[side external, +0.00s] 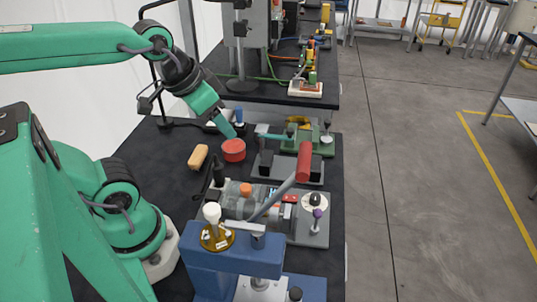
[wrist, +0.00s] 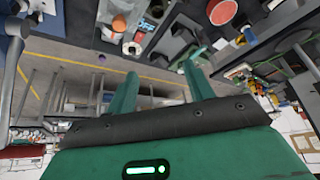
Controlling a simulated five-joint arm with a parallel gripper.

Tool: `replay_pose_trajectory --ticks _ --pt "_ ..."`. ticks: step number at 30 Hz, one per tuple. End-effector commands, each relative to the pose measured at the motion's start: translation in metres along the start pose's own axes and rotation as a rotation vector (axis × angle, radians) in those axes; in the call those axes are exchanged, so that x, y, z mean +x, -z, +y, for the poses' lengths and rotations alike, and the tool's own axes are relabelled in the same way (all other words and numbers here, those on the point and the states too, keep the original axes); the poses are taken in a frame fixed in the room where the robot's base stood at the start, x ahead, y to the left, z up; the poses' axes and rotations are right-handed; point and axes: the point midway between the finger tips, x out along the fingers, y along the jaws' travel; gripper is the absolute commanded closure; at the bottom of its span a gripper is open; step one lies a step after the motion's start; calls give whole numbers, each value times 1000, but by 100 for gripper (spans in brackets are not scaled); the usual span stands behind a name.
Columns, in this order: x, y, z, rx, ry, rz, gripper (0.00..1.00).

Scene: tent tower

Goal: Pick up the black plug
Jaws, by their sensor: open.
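A small black knob-like piece (side external: 315,199) stands in a pale round disc on the right part of the grey fixture; it may be the black plug. A dark upright piece (side external: 218,172) also stands near the fixture's back left corner, and I cannot tell for certain which is the plug. My gripper (side external: 229,124) is open and empty, tilted down above the table's back part, near the red round container and well away from the fixture. The wrist view shows both green fingers of my gripper (wrist: 158,88) apart with nothing between them.
A red round container (side external: 234,150) and a tan block (side external: 198,157) lie on the black table near my gripper. A lever with a red handle (side external: 304,162) rises over the fixture. A blue press-like device (side external: 232,252) stands in front. A green device (side external: 308,140) sits behind.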

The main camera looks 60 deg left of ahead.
Motion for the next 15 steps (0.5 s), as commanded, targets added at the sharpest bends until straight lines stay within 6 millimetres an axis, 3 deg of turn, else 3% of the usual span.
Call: replay_pose_trajectory --ticks 15 --pt "62 -14 -38 268 -19 -292 48"
